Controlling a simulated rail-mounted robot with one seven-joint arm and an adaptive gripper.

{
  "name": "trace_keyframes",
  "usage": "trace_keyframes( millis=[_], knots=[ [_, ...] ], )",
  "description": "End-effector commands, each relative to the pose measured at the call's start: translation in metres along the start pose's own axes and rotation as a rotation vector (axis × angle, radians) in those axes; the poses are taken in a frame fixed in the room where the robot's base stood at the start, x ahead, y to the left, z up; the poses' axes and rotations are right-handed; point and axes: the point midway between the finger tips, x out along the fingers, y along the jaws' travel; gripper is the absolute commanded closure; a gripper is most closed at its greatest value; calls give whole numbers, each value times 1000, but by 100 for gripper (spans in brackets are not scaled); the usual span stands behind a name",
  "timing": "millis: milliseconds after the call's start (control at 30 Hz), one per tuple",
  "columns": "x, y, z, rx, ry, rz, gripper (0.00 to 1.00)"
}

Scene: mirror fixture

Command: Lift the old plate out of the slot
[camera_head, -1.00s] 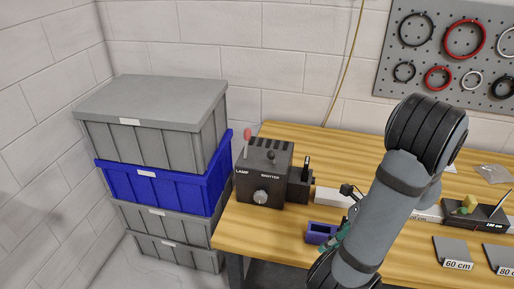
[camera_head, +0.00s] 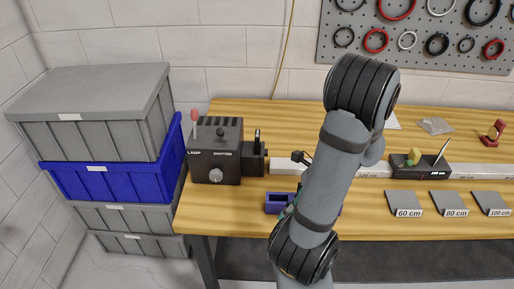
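A thin upright plate (camera_head: 442,153), tilted to the right, stands in a black holder (camera_head: 432,171) on the long white rail, right of my arm. A small yellow-green piece sits beside the plate on the holder. A small dark-blue open box (camera_head: 277,203) stands near the table's front edge, partly covered by my arm. My arm crosses the middle of the view. My gripper is mostly hidden behind the arm's lower joint; only a small greenish part (camera_head: 289,210) shows by the blue box. I cannot see its fingertips or whether it holds anything.
A black lamp-and-shutter box (camera_head: 215,152) with a red-tipped lever stands on the left of the wooden table (camera_head: 240,220). Flat grey pads marked 60 (camera_head: 406,202), 80 and 100 cm lie along the front. Stacked crates (camera_head: 110,185) stand left. A small red stand (camera_head: 494,131) is at right.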

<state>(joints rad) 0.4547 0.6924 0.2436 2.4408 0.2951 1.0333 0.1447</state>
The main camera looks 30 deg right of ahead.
Motion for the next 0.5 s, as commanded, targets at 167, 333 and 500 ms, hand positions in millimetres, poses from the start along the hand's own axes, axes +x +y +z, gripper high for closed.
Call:
trace_keyframes(
  millis=[167, 333, 500],
  knots=[
    [0, 0, 0, 0, 0, 0, 92],
    [0, 0, 0, 0, 0, 0, 82],
    [0, 0, 0, 0, 0, 0, 72]
  ],
)
